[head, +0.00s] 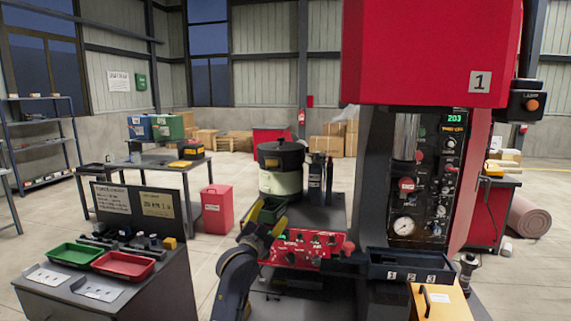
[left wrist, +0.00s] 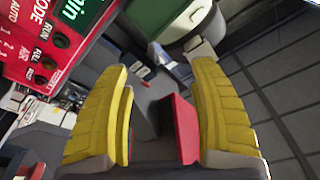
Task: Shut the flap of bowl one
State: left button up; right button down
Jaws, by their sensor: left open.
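A bowl feeder (head: 281,180) with a dark top and a cream drum stands at the middle of the head view. A cream and green rounded part (left wrist: 165,20), apparently its side, shows at the top of the left wrist view. I cannot clearly make out a flap on it or its position. My left gripper (head: 262,222) is in front of the bowl, beside the red control panel (head: 300,248). In the left wrist view its yellow fingers (left wrist: 162,110) are wide apart, with nothing gripped. A red surface (left wrist: 180,128) shows between them; its distance is unclear. My right gripper is not in view.
A tall red machine (head: 430,50) marked 1 stands to the right. A dark numbered bin (head: 408,258) and a yellow panel with a handle (head: 440,302) are at the lower right. A bench with a green tray (head: 75,255) and a red tray (head: 123,265) is at left.

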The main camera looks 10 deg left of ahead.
aim_at(271, 163)
pick_arm(q)
notch_tip(271, 163, up, 7)
jog(key=s+a+n+t+y, duration=0.2)
jog(key=a+n+t, duration=0.1)
jog(key=n, duration=0.5)
jog(key=x, duration=1.7)
jog(key=shift+w+d+f, duration=0.2)
jog(key=shift+c, duration=0.3)
grip_shut()
